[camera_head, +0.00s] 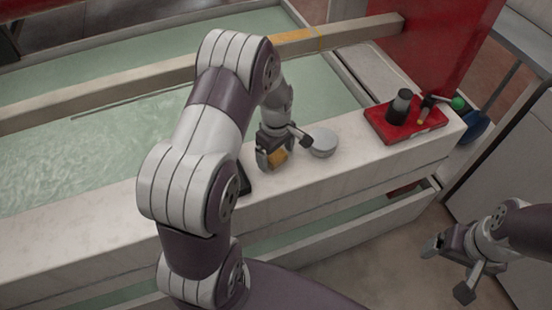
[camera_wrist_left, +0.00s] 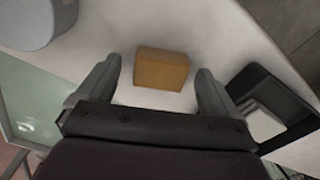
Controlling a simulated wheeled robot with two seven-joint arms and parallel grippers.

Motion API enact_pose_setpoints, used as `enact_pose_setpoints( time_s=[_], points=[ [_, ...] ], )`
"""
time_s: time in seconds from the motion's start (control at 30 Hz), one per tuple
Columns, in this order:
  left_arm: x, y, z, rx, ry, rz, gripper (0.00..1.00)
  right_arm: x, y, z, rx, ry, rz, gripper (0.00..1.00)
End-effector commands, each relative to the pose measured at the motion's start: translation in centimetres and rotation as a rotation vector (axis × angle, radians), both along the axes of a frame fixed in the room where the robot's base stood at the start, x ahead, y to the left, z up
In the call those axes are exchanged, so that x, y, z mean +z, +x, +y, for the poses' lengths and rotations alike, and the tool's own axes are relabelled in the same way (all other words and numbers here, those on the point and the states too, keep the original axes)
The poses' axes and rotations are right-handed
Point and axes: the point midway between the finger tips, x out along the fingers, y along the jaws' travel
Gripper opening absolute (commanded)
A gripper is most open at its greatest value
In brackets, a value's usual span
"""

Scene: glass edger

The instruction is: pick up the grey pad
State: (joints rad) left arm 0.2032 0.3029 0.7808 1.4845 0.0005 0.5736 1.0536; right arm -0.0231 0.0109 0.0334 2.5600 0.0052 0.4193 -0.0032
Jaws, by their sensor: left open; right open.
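My left gripper (camera_head: 283,150) is open, low over the white ledge, with a tan block (camera_head: 277,158) between its fingers. In the left wrist view the block (camera_wrist_left: 162,70) lies on the ledge between the spread fingertips, with gaps on both sides. A pale grey block (camera_wrist_left: 262,120), perhaps the grey pad, shows in a black tray (camera_wrist_left: 287,92) right of the fingers. In the head view only the tray's edge (camera_head: 244,182) shows beside my arm; its contents are hidden. My right gripper (camera_head: 448,268) is open and empty at lower right, away from the ledge.
A round grey thing (camera_head: 323,142) stands close to the left gripper. A red tray (camera_head: 405,125) with a dark cylinder (camera_head: 400,107) and a green-tipped tool (camera_head: 440,102) is farther right. Pale green glass (camera_head: 60,165) lies behind the white ledge (camera_head: 305,190).

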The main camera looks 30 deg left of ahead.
Motion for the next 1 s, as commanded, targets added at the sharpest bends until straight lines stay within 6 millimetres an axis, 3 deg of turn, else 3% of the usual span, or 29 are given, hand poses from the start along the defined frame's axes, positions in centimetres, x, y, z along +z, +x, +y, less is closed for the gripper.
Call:
enact_pose_setpoints(
  time_s=[0.07, 0.1, 0.27, 0.37, 0.63, 0.87, 1.0],
  points=[
    [0.1, 0.0, 0.0, 0.000, 0.000, -0.001, 0.94, 0.1, 0.0, 0.0, 0.000, 0.000, 0.000, 0.88],
    [0.1, 0.0, 0.0, 0.000, 0.000, 0.000, 0.87, 0.1, 0.0, 0.0, 0.000, 0.000, 0.000, 0.88],
    [0.1, 0.0, 0.0, 0.000, 0.000, 0.000, 0.35, 0.1, 0.0, 0.0, 0.000, 0.000, 0.000, 0.88],
    [0.1, 0.0, 0.0, -0.001, 0.000, 0.000, 0.30, 0.1, 0.0, 0.0, 0.000, 0.000, 0.000, 0.88],
    [0.6, 0.0, 0.0, -0.001, 0.001, -0.001, 0.29, 0.2, 0.0, 0.0, 0.000, 0.000, 0.000, 0.88],
    [4.2, 0.1, 0.0, 0.000, 0.001, -0.003, 0.29, 1.1, 0.0, 0.0, 0.000, 0.000, 0.000, 0.88],
    [6.0, 1.0, -2.7, -0.006, 0.000, -0.002, 0.29, 1.4, 0.0, 0.0, 0.000, 0.000, 0.000, 0.88]
  ],
)
